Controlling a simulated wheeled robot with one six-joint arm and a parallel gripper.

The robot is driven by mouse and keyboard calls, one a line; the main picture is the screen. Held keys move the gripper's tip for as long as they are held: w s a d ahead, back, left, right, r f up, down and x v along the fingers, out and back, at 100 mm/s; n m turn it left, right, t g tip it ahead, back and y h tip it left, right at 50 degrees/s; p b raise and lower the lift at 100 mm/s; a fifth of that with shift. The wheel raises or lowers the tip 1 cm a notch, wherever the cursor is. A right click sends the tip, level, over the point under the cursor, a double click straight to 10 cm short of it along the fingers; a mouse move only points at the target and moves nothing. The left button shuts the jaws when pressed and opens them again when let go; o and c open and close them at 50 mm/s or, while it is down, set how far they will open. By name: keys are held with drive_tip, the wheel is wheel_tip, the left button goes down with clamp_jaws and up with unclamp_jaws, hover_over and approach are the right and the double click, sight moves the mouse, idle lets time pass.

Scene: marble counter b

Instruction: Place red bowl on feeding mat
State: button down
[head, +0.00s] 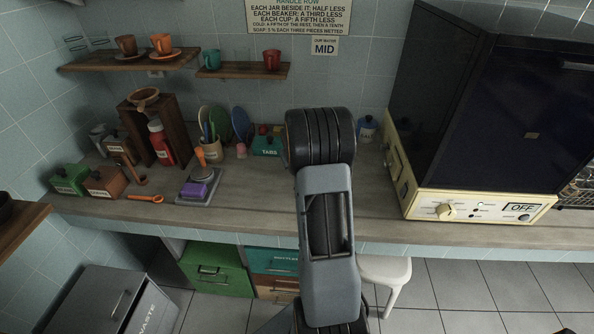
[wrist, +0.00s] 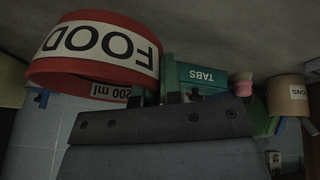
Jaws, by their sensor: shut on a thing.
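The red bowl (wrist: 75,73) has a white band lettered FOOD and fills the upper left of the wrist view, where lettering appears upside down. My gripper (wrist: 156,93) is shut on the bowl's edge, at the right side of the bowl in that view. The fingertips are partly hidden by the bowl and the dark gripper body. In the head view my arm covers the gripper and the bowl. I cannot make out a feeding mat in either view.
A teal TABS box (head: 267,146) stands on the counter (head: 250,200) just left of my arm; it also shows in the wrist view (wrist: 205,76). A utensil pot (head: 211,150) and scale (head: 198,192) stand farther left. A large appliance (head: 470,205) blocks the right.

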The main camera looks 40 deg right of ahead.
drive_tip(key=shift+w+d+f, duration=0.35)
drive_tip(key=shift+d+f, duration=0.05)
drive_tip(key=shift+f, duration=0.2)
drive_tip(key=shift+w+d+f, duration=0.35)
drive_tip(key=shift+f, duration=0.2)
wheel_tip(320, 180, down, 3)
drive_tip(key=shift+w+d+r+p, duration=0.1)
drive_tip(key=shift+d+p, duration=0.05)
drive_tip(key=shift+p, duration=0.35)
drive_tip(key=shift+f, duration=0.35)
drive_tip(key=shift+f, duration=0.2)
drive_tip(key=c, duration=1.3)
unclamp_jaws()
